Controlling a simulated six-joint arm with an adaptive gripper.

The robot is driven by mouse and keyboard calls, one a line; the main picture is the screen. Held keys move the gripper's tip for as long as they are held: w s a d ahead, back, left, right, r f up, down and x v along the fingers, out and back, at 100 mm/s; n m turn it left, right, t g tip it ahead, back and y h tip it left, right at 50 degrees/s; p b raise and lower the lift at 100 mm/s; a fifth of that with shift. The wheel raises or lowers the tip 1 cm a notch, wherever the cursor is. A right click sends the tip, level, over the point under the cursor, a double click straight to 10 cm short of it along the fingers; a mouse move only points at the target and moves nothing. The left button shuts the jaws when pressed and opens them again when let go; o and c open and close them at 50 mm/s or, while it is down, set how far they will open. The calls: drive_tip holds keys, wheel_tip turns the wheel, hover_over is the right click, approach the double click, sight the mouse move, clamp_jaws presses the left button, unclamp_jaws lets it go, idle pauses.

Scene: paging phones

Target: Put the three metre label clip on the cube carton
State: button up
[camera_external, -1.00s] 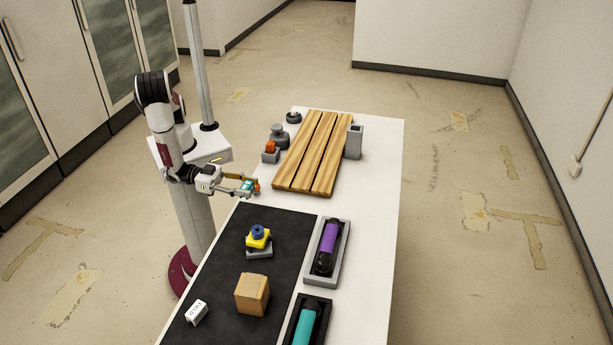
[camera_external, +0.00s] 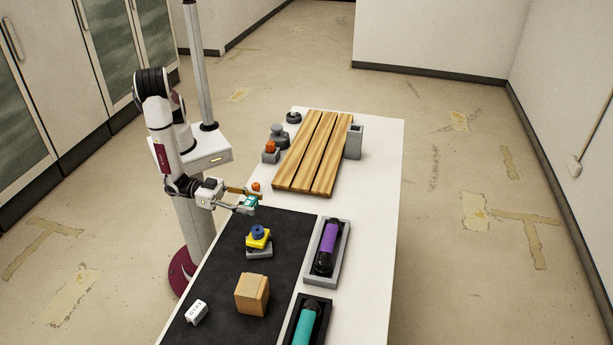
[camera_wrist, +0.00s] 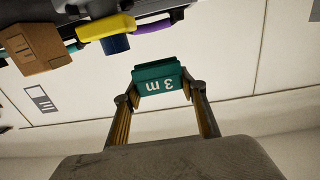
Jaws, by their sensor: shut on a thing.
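The three metre label clip (camera_wrist: 158,80) is teal with a white "3 m" that reads upside down in the wrist view. My gripper (camera_wrist: 166,92) is shut on it, a fingertip at each side. In the external view my gripper (camera_external: 251,201) holds the clip (camera_external: 249,204) near the far left corner of the black mat. The cube carton (camera_external: 252,294) is a plain brown box on the mat, nearer the camera and apart from the clip. It also shows at the upper left of the wrist view (camera_wrist: 34,48). Its top looks bare.
A yellow and blue stacked piece (camera_external: 258,236) stands on the black mat (camera_external: 283,262) between clip and carton. A white labelled block (camera_external: 197,312) lies left of the carton. A slatted wooden board (camera_external: 312,152) lies beyond.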

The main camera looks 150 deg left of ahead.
drive_tip(key=w+d+r+m+t+h, duration=0.1)
drive_tip(key=w+d+r, duration=0.2)
drive_tip(key=w, duration=0.5)
drive_tip(key=w+d+r+m+t+h, duration=0.1)
drive_tip(key=w+d, duration=0.3)
drive_tip(key=w, duration=0.4)
drive_tip(key=w+d+r+m+h, duration=0.1)
drive_tip(key=w+d+r, duration=0.3)
drive_tip(key=w, duration=0.5)
drive_tip(key=shift+d+r+t+h, duration=0.3)
drive_tip(key=shift+r+t+h, duration=0.1)
drive_tip(key=shift+h, duration=0.2)
drive_tip(key=shift+w+f, duration=0.1)
hover_over(255, 276)
drive_tip(key=shift+f, duration=3.05)
drive_tip(key=shift+f, duration=1.9)
drive_tip(key=shift+f, duration=0.1)
drive_tip(key=o, duration=0.9)
